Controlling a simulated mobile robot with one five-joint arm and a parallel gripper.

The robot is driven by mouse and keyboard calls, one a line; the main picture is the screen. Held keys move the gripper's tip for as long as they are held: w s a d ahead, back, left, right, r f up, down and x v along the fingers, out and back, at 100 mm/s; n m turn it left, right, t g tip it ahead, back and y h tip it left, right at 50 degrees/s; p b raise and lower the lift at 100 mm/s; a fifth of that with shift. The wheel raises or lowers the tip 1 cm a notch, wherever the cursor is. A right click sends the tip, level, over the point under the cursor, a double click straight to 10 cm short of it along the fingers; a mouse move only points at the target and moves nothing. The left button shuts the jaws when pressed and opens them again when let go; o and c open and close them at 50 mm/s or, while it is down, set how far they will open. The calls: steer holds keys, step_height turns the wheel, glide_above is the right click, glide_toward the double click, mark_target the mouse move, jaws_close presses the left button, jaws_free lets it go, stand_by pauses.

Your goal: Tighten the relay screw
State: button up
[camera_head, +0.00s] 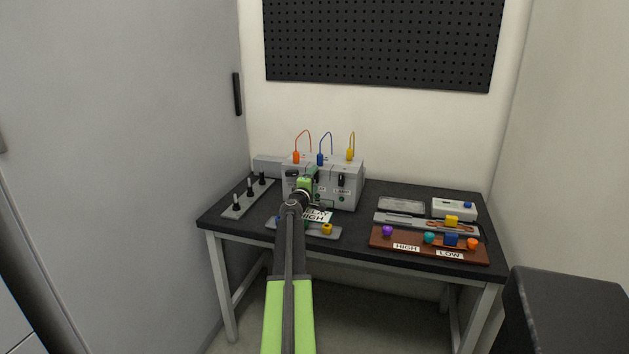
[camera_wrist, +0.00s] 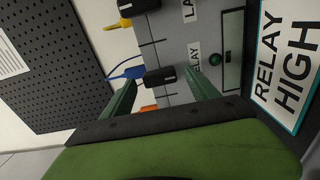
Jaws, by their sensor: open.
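A grey panel box (camera_head: 325,190) stands on the black-topped bench. In the wrist view its face fills the middle, with a black knob (camera_wrist: 160,74) near a RELAY label (camera_wrist: 196,57) and a green light (camera_wrist: 215,59). I see no separate screw; this knob may be it. My gripper (camera_head: 306,183) reaches up to the front of the box and hides part of it. In the wrist view my gripper (camera_wrist: 159,86) is open, with one green finger on each side of the knob. I cannot tell whether they touch it. A RELAY HIGH card (camera_wrist: 283,62) lies at right.
A black knob (camera_head: 341,180) sits above the LAMP label. Orange (camera_head: 296,157), blue (camera_head: 320,159) and yellow (camera_head: 350,154) plugs with wires stand on top. A brown tray (camera_head: 380,243) with coloured pieces is at right.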

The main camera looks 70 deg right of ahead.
steer(key=a, duration=1.6)
steer(key=shift+s, duration=0.45)
